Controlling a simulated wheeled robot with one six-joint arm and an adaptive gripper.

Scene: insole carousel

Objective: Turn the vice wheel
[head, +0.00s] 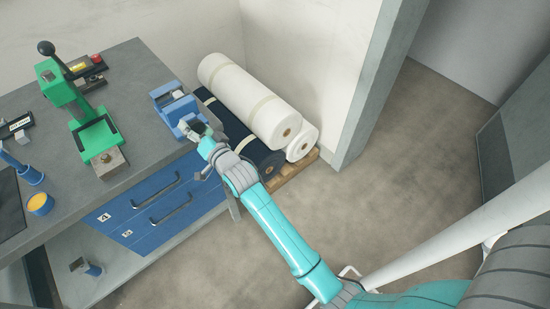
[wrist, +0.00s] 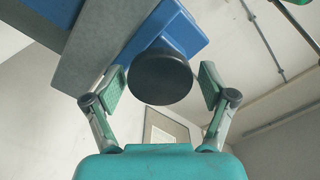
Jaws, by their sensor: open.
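The blue vice (head: 174,103) sits on the grey workbench at its right front corner. Its dark round wheel (wrist: 160,77) faces me in the wrist view, in front of the blue vice body (wrist: 179,28). My gripper (wrist: 158,88) is open, with one finger on each side of the wheel. A gap shows between each finger pad and the wheel rim in the picture. In the head view my gripper (head: 199,133) is at the front of the vice, and my arm partly hides the wheel there.
A green hand press (head: 80,110) stands on the workbench (head: 139,67) left of the vice. Rolls of material (head: 250,100) lie on a pallet behind my gripper. Blue drawers (head: 160,205) are under the bench. The floor (head: 330,205) to the right is clear.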

